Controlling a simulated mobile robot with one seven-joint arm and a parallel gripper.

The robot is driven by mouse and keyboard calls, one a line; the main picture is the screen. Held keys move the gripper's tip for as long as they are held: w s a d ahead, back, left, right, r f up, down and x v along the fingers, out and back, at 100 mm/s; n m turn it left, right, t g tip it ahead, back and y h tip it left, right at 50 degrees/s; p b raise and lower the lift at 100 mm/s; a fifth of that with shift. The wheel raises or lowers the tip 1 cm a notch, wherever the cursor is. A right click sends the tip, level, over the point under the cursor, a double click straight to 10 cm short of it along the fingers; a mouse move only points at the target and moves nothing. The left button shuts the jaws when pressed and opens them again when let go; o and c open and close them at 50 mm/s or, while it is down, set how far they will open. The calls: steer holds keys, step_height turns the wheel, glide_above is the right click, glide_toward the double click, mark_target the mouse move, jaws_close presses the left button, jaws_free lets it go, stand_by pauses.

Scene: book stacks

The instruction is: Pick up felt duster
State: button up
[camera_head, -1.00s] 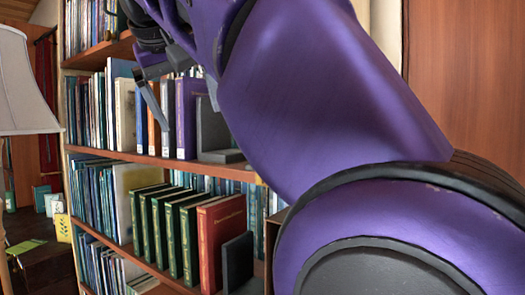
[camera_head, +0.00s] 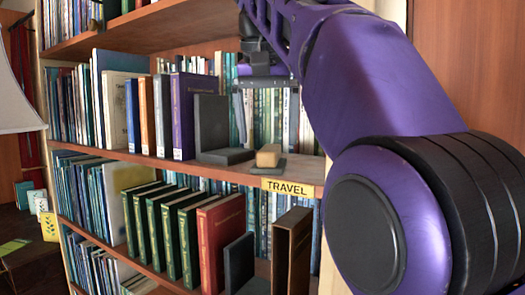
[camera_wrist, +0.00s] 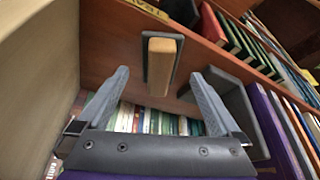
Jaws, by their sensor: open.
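The felt duster (camera_head: 268,155) is a small block with a tan wooden top and a dark grey felt base. It sits on the middle shelf near the right end, just right of a black bookend (camera_head: 212,130). In the wrist view the duster (camera_wrist: 161,62) shows lengthwise between the fingertips, beyond them. My gripper (camera_head: 262,83) is above the duster in the head view. In the wrist view my gripper (camera_wrist: 160,76) is open and empty, its fingers spread to either side of the duster. No contact is visible.
A purple book (camera_head: 192,115) stands left of the bookend. The upper shelf board (camera_head: 165,30) is overhead. A yellow TRAVEL label (camera_head: 287,187) is on the middle shelf's front edge (camera_head: 225,172). Several books line the shelf's back.

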mark_target(270, 147)
steer(key=shift+w+d+r+p, duration=0.1)
steer(key=shift+w+p, duration=0.05)
steer(key=shift+w, duration=0.35)
steer(key=shift+w+d+p, duration=0.1)
steer(key=shift+w+p, duration=0.05)
steer(key=shift+w, duration=0.35)
steer(key=shift+w+b+x, duration=0.2)
steer(key=shift+b+x, duration=0.25)
steer(key=shift+x, duration=2.3)
steer(key=shift+r, duration=0.1)
steer(key=shift+f, duration=0.2)
steer(key=shift+c, duration=0.2)
steer(key=c, duration=1.4)
steer(key=shift+c, duration=0.2)
steer(key=shift+r, duration=0.2)
